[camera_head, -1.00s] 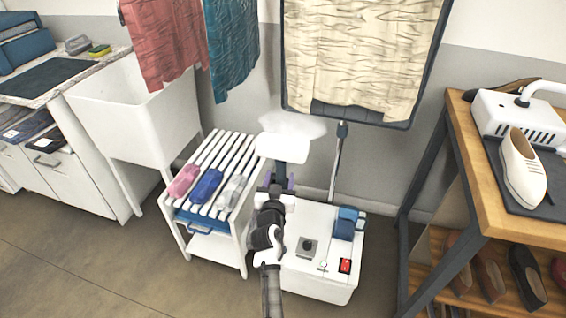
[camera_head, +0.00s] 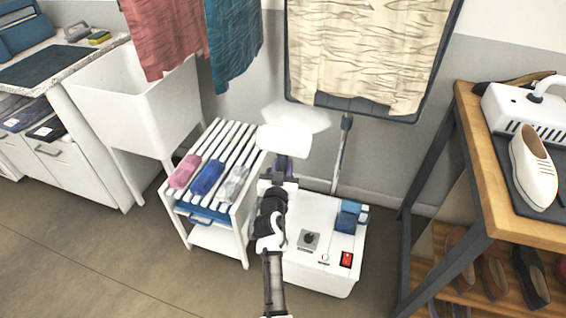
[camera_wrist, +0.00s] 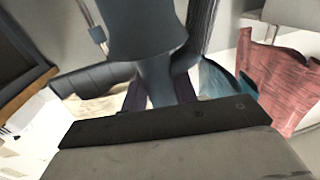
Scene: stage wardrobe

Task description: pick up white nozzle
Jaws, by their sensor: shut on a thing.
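The white nozzle (camera_head: 284,140) has a broad white head on a dark handle. It stands upright in my gripper, above the back of the white steamer unit (camera_head: 315,284) and apart from the hanging cream cloth. My gripper (camera_head: 281,174) is shut on the nozzle's dark handle, just below the head. A pale puff of steam hangs behind the head. In the wrist view the grey-blue handle (camera_wrist: 155,65) rises between the dark fingers (camera_wrist: 160,93); the white head is not clearly seen there.
A white slatted rack (camera_head: 226,150) with pink, blue and clear packs stands left of the steamer. A cream cloth (camera_head: 370,50) hangs on a dark-framed board behind. A wooden shoe bench (camera_head: 475,150) stands right. A white sink (camera_head: 150,110) is at left. The front floor is clear.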

